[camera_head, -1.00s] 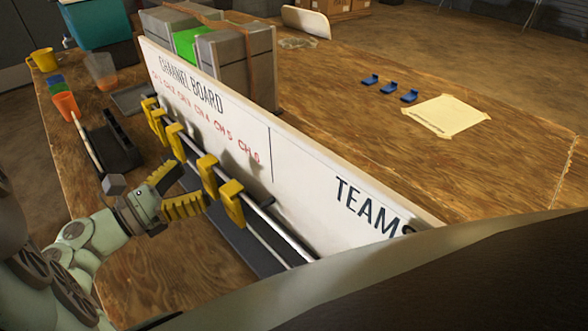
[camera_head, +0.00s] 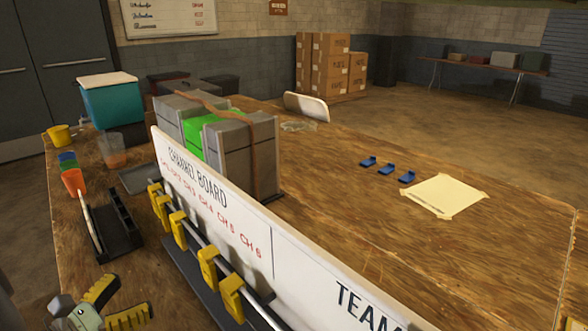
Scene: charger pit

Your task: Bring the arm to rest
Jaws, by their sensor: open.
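My gripper (camera_head: 122,303) is at the lower left of the head view, with its two yellow fingers spread apart and nothing between them. It is in front of the white channel board (camera_head: 205,205), to the left of the rail, and apart from the yellow clips (camera_head: 208,268) that hang there. Most of my arm is below the picture's edge.
The wooden table (camera_head: 350,240) carries a black tray (camera_head: 115,230), an orange cup (camera_head: 74,181), a yellow mug (camera_head: 60,136) and grey blocks (camera_head: 240,158) behind the board. Blue clips (camera_head: 386,169) and a taped paper sheet (camera_head: 444,194) lie right of the board.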

